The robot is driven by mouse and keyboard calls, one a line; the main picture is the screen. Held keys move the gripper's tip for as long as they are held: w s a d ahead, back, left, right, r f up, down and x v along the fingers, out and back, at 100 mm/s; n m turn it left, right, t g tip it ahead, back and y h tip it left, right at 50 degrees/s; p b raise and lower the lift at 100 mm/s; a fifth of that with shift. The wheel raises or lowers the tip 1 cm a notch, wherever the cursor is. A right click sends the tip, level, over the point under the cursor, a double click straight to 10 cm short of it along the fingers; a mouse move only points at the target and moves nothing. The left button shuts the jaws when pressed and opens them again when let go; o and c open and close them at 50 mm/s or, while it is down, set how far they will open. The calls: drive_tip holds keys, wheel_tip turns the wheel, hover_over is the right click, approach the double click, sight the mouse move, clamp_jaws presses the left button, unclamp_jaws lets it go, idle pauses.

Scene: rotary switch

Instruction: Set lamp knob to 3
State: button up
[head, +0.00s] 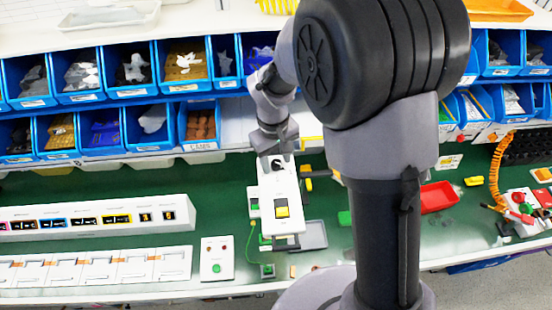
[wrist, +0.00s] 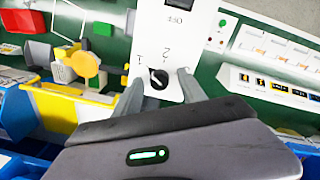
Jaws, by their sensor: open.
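A small black rotary knob (wrist: 158,77) sits on a white panel (wrist: 160,30) in the wrist view. Labels that look like OFF, 1 and 2 are printed on the panel, turned in this view; I see no clear 3. The knob's pointer direction is too small to tell. My gripper (wrist: 160,86) is open, one finger on either side of the knob with gaps between; whether either touches it I cannot tell. In the head view my gripper (head: 275,145) is at the far end of the white panel (head: 267,190), by the dark knob (head: 277,164).
A grey tray (head: 313,235) and a red tray (head: 438,196) lie to the right. A white box with a green button (head: 217,258) stands left. Blue bins (head: 80,97) line the back.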

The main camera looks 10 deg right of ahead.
drive_tip(key=shift+w+f, duration=0.2)
drive_tip(key=shift+w, duration=0.05)
drive_tip(key=shift+s+r, duration=0.1)
drive_tip(key=shift+s, duration=0.15)
drive_tip(key=shift+c, duration=1.3)
clamp_jaws()
